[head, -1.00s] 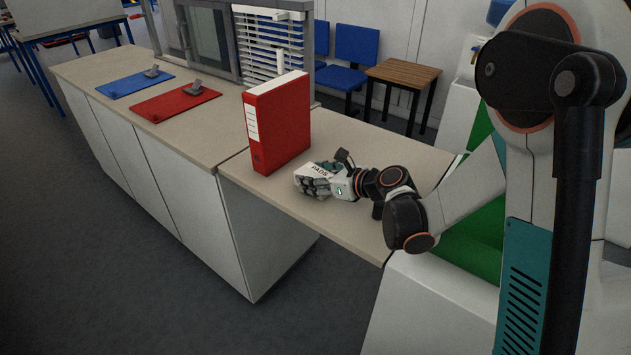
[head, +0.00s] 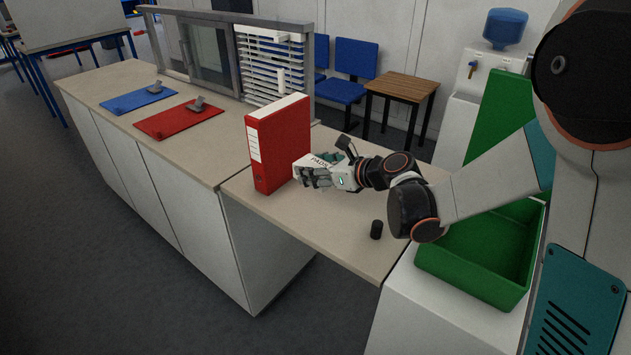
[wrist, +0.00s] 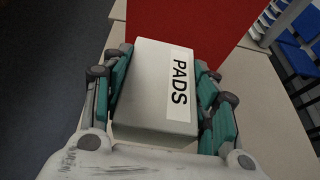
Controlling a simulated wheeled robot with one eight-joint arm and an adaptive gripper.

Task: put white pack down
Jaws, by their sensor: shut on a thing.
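The white pack (wrist: 150,85), labelled PADS, sits between the fingers of my gripper (wrist: 165,95) in the wrist view, with teal pads against both its sides. In the head view my gripper (head: 312,177) is just right of the red binder, and the pack (head: 322,160) is largely hidden by the fingers. The pack and gripper look raised a little over the worktop (head: 290,215); the exact gap cannot be told.
The red binder (head: 285,145) stands upright just beyond the gripper. A small black cylinder (head: 376,229) stands on the worktop near its right end. A green bin (head: 480,255) is at the right.

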